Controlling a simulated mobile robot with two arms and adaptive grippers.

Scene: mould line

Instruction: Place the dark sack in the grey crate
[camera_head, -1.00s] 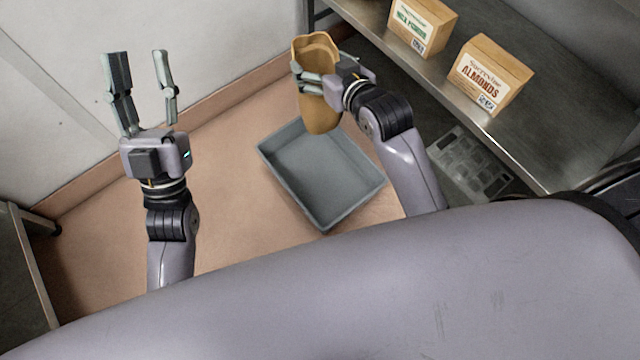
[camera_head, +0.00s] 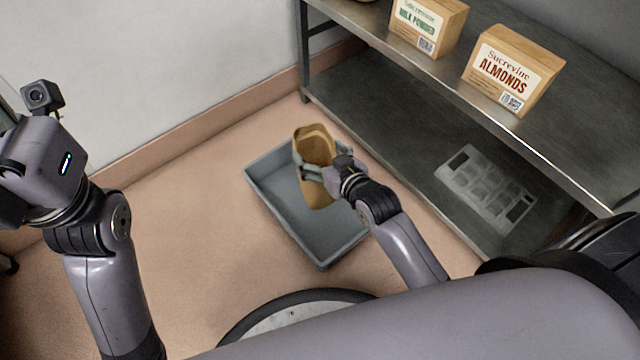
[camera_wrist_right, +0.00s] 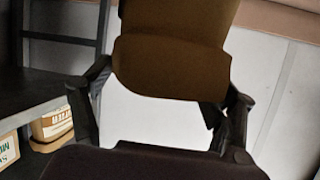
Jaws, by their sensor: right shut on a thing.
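The sack (camera_head: 314,146) is an open-topped brown bag, tan in the head view and darker in the right wrist view (camera_wrist_right: 172,66). My right gripper (camera_head: 324,172) is shut on its side and holds it roughly upright over the grey crate (camera_head: 290,225). The crate is a shallow tray on the floor, and the sack covers part of its inside. I cannot tell how high the sack's bottom is above the crate floor. My left gripper (camera_head: 30,170) is cut by the left edge of the head view, and its fingertips do not show.
A metal shelf unit (camera_head: 400,140) stands at the right. On its upper shelf are an almonds box (camera_head: 512,70) and a milk powder box (camera_head: 428,25). A grey flat slotted item (camera_head: 485,187) lies on the lower shelf. The floor left of the crate is clear.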

